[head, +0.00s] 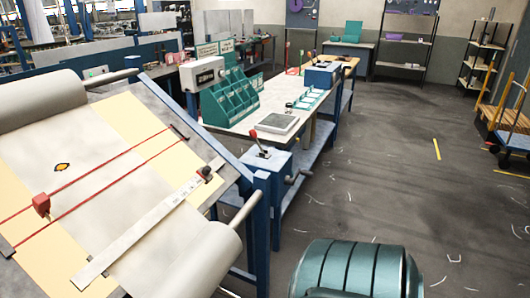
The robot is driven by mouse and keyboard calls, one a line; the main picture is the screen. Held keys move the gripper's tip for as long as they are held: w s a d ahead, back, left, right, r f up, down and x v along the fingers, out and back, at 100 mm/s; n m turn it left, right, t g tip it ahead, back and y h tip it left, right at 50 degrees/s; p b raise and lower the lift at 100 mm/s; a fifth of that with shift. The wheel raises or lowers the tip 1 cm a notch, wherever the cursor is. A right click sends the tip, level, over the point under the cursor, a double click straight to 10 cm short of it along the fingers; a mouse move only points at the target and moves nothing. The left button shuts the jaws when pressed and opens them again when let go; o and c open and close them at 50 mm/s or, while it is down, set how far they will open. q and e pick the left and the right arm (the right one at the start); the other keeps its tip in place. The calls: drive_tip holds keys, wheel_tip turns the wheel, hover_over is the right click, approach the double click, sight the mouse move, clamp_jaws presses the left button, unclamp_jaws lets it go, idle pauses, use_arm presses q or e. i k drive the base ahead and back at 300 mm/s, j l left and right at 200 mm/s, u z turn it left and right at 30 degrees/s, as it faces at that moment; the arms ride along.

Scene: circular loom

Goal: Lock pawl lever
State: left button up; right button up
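A lever with a red knob (253,135) stands up from a blue-grey housing (266,161) at the right side of the fabric inspection table. It leans up and to the left. It looks like the pawl lever; whether it is locked cannot be told from here. A dark crank handle (300,176) sticks out from the right side of the housing. Neither of my grippers is in view.
The sloped table carries pale cloth (95,150) between rollers (190,265), with a ruler bar (150,228) across it. A workbench (245,122) with green bins (231,98) stands behind the housing. Floor (400,170) on the right is largely open, with scattered thread scraps.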

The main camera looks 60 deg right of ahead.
sight(253, 135)
drive_tip(key=l+z, duration=0.15)
drive_tip(key=z, duration=0.35)
drive_tip(key=l+z, duration=0.2)
drive_tip(key=z, duration=0.3)
drive_tip(key=l+z, duration=0.2)
drive_tip(key=z, duration=0.25)
